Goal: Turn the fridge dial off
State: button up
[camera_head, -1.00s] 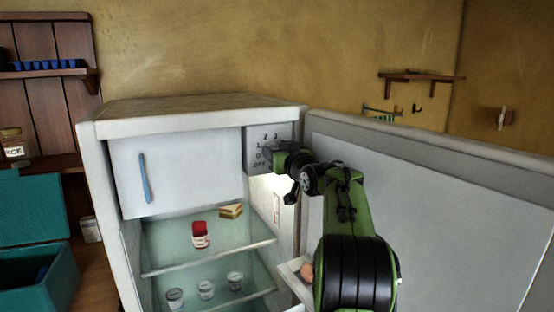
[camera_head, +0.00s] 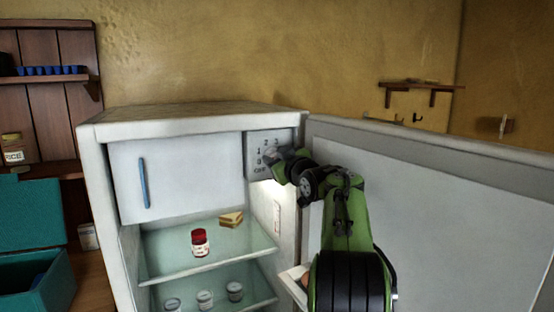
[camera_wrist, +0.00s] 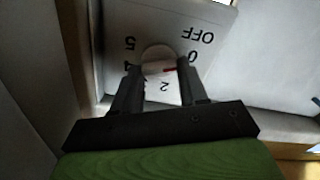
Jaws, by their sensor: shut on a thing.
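My gripper (camera_wrist: 158,70) is shut on the dial, one dark finger on each side. The fingers hide some numbers. In the head view the dial panel (camera_head: 258,141) is at the fridge's upper right, and my gripper (camera_head: 271,158) covers the dial there.
The fridge (camera_head: 205,113) stands open, its door (camera_head: 440,220) spread to the right of my arm. Inside, a red-lidded jar (camera_head: 199,243), a sandwich (camera_head: 231,219) and small tubs sit on glass shelves. A teal box (camera_head: 35,215) stands at left.

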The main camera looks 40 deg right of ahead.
jog(key=shift+f, duration=0.15)
jog(key=o, duration=1.1)
jog(key=shift+c, duration=0.2)
jog(key=b+v, duration=0.2)
jog(key=v, duration=1.4)
jog(key=shift+w+a, duration=0.1)
jog(key=shift+w, duration=0.05)
